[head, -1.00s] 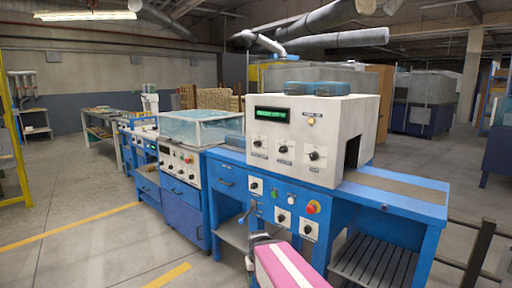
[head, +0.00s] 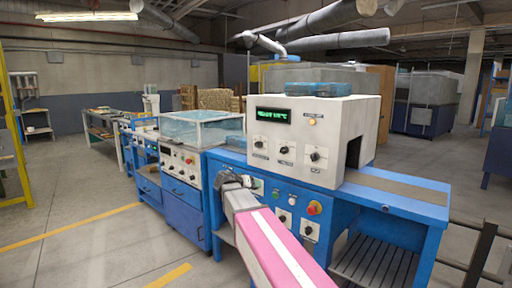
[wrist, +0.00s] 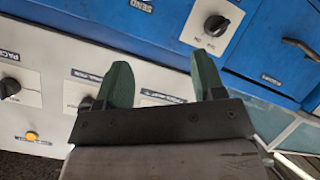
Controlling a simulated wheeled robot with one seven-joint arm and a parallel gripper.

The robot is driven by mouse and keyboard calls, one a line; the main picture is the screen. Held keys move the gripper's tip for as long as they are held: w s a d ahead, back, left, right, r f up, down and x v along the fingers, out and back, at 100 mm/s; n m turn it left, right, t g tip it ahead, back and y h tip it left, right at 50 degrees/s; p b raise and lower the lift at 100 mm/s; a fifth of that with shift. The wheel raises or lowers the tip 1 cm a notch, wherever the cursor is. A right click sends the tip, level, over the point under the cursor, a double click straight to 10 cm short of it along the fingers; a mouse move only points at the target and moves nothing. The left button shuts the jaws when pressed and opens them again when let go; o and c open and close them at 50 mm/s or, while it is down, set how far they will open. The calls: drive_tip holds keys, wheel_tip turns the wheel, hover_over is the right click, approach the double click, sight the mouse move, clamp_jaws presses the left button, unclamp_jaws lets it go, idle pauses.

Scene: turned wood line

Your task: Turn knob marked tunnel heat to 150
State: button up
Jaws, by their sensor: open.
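A white oven-like box (head: 345,115) carries a row of three black knobs: left knob (head: 260,143), middle knob (head: 284,149) and right knob (head: 314,156). Their labels are too small or blurred to tell surely which says tunnel heat. In the wrist view, turned upside down, the right knob (wrist: 11,88) and middle knob (wrist: 88,100) show; the left one is mostly hidden behind my gripper. My gripper (wrist: 163,82) is open, its green fingers apart with nothing gripped. In the head view my gripper (head: 235,180) is in front of the blue panel, left of and below the knob row.
A switch knob (wrist: 215,25) on a white plate sits on the blue panel. A red button (head: 314,208) and more knobs are below the box. A green display (head: 273,115) is lit above the knobs. A clear-covered machine (head: 200,128) stands at left.

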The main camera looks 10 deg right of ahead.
sight(256, 145)
drive_tip(key=w+a+r+m+t+h, duration=0.1)
drive_tip(key=w+a+r+t+h, duration=0.15)
drive_tip(key=r, duration=0.55)
drive_tip(key=w+a+r+m+t+h, duration=0.1)
drive_tip(key=w+r, duration=0.2)
drive_tip(key=r, duration=0.5)
drive_tip(key=x, duration=1)
drive_tip(key=shift+w+d+f, duration=0.1)
drive_tip(key=shift+w, duration=0.15)
drive_tip(key=shift+c, duration=0.3)
drive_tip(key=c, duration=0.9)
